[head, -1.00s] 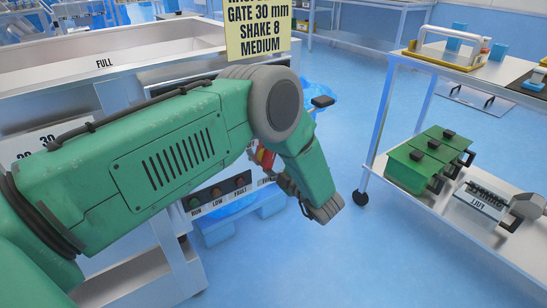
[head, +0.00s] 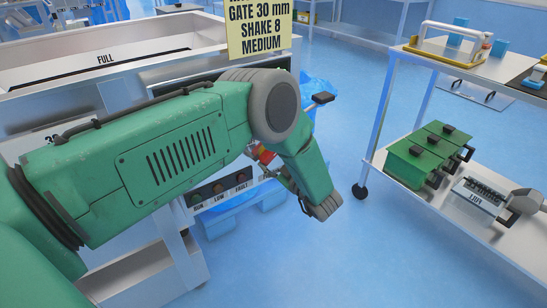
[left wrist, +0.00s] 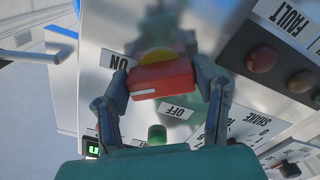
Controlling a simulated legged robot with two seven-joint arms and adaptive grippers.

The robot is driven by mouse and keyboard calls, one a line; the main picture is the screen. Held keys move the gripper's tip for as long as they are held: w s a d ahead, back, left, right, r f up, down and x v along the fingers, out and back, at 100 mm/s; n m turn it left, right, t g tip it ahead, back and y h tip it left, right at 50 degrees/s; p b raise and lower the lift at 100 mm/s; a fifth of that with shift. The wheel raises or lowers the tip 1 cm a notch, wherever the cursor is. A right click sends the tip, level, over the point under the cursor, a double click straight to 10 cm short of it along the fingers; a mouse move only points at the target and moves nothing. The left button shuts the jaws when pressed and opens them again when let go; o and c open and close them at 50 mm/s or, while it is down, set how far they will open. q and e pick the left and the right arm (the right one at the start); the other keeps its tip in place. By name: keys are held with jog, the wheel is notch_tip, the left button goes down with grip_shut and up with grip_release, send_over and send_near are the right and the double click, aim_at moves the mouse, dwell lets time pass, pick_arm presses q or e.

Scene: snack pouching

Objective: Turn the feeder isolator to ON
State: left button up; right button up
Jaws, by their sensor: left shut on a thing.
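The feeder isolator is a red handle (left wrist: 162,80) on a yellow base, on a grey metal panel. In the left wrist view it lies nearly level, with its white mark at the left end. The ON label (left wrist: 118,62) is to its upper left and the OFF label (left wrist: 178,112) below it. My left gripper (left wrist: 163,84) has a finger at each end of the handle and is shut on it. In the head view the handle (head: 264,155) is small and partly hidden by my left gripper (head: 272,163). My right gripper is not in view.
Indicator lamps (head: 219,188) sit left of the isolator on the panel. A yellow sign (head: 259,28) stands above my arm. At right, a trolley (head: 385,120) carries green boxes (head: 427,155). Blue floor is clear between the feeder and trolley.

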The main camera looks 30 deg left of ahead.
pick_arm(q)
jog(key=shift+s+f, duration=0.15)
jog(key=shift+f, duration=0.1)
jog(key=o, duration=1.1)
jog(key=shift+o, duration=0.4)
jog(key=shift+r, duration=0.1)
jog(key=shift+d, duration=0.15)
jog(key=shift+s+d, duration=0.1)
jog(key=shift+d, duration=0.2)
jog(key=v, duration=1.1)
jog(key=shift+d, duration=0.1)
